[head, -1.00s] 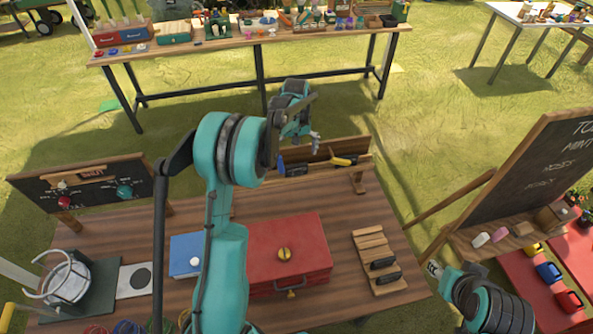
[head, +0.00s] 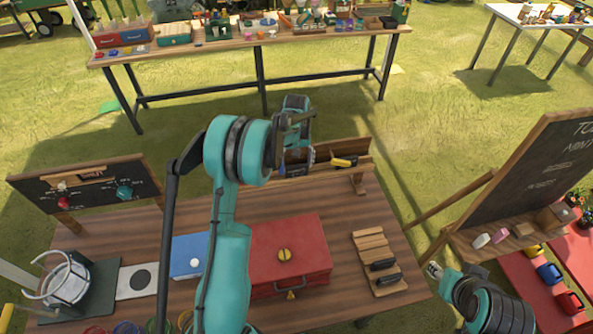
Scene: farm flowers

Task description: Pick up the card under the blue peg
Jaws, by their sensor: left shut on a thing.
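A wooden rail (head: 325,169) stands along the back edge of the near table. A blue peg-like piece (head: 282,168) shows at its left part, partly covered by my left gripper. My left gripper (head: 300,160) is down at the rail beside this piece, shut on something. What it holds is too small and covered to make out; no card shows clearly. A yellow and black piece (head: 344,161) sits on the rail to the right of the gripper. My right gripper (head: 433,268) is low beside the table's right edge, far from the rail; its fingers are unclear.
A red box (head: 290,250), a blue box (head: 190,254) and a slatted wooden block (head: 379,262) are on the near table. A small chalkboard (head: 88,192) stands at the left, a large one (head: 535,175) at the right. Free wood lies between the red box and the rail.

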